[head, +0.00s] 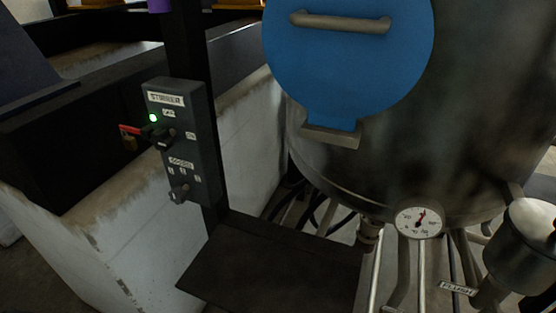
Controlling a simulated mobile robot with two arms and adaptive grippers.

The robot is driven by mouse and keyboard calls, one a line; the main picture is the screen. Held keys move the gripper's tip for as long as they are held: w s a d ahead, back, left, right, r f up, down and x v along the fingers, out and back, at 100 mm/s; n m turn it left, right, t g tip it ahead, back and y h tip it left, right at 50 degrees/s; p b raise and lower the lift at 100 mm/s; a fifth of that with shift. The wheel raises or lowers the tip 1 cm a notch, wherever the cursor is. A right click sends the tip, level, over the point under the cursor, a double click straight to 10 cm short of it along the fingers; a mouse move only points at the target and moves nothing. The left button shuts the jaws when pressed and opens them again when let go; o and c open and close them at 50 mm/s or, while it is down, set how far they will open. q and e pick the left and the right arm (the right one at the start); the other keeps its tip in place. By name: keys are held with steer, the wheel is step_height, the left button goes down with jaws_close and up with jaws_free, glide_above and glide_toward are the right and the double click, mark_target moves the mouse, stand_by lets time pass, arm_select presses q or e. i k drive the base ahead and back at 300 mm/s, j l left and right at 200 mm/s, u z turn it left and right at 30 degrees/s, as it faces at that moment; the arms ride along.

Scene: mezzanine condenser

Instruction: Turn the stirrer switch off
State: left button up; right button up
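The stirrer box (185,140) is a grey control box on a dark upright post, left of the middle in the head view. A label at its top reads "STIRRER" (166,99). A small green lamp (153,118) glows below it. Beside the lamp is a dark stirrer switch (163,141) with small labels around it, too small to read surely. A lower knob (179,193) sits under another label. Neither gripper shows in this view.
A large metal vessel (470,90) with a blue round door (348,60) stands right of the box. A dial gauge (419,222) and pipes are below it. A dark flat plate (265,270) lies below the post. A low whitish wall (120,240) runs behind the box.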

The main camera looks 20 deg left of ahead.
mark_target(162, 140)
steer(key=u, duration=1.35)
